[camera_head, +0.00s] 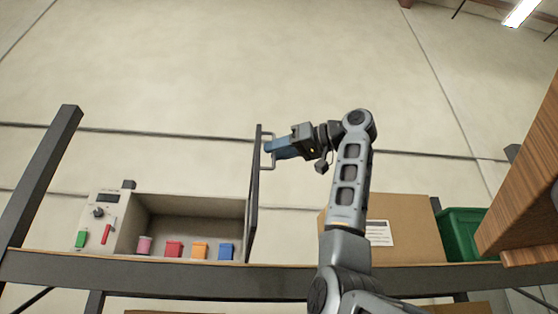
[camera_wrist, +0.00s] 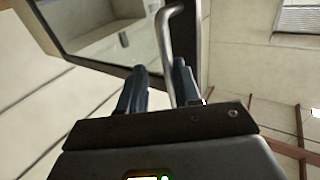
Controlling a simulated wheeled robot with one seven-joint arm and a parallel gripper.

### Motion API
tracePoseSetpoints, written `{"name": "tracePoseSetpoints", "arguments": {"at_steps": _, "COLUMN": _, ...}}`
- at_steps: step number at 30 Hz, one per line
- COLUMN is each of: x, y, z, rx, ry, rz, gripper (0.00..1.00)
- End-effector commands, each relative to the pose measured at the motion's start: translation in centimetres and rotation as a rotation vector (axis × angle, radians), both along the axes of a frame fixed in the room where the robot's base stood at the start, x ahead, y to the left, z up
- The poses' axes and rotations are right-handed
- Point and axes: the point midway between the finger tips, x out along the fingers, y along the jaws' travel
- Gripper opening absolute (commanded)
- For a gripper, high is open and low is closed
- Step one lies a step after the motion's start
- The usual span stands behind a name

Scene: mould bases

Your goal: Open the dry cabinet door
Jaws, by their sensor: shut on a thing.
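The dry cabinet (camera_head: 190,205) stands on the shelf at the left in the head view, with its front open to view. Its dark-framed door (camera_head: 255,195) stands swung out at the cabinet's right side, seen nearly edge-on. A bar handle (camera_head: 268,135) is on the door's right face. My gripper (camera_head: 272,148) is at this handle, with blue fingers shut on it. In the wrist view the metal handle (camera_wrist: 166,40) runs down between the two fingers (camera_wrist: 160,75), and the door's frame and glass (camera_wrist: 110,35) lie behind it.
Inside the cabinet stand pink (camera_head: 144,245), red (camera_head: 174,249), orange (camera_head: 200,251) and blue (camera_head: 226,251) items. A control panel (camera_head: 98,222) is at its left. A cardboard box (camera_head: 400,215), a green bin (camera_head: 462,232) and a wooden piece (camera_head: 530,190) are to the right.

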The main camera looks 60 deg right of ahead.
Motion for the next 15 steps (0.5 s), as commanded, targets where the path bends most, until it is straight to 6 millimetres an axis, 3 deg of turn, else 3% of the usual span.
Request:
{"name": "tracePoseSetpoints", "arguments": {"at_steps": 3, "x": 0.23, "y": -0.21, "z": -0.36, "rx": 0.005, "ry": 0.009, "rz": -0.002, "gripper": 0.36}}
{"name": "tracePoseSetpoints", "arguments": {"at_steps": 15, "x": 0.05, "y": 0.08, "z": -0.13, "rx": -0.001, "ry": 0.004, "rz": 0.001, "gripper": 0.36}}
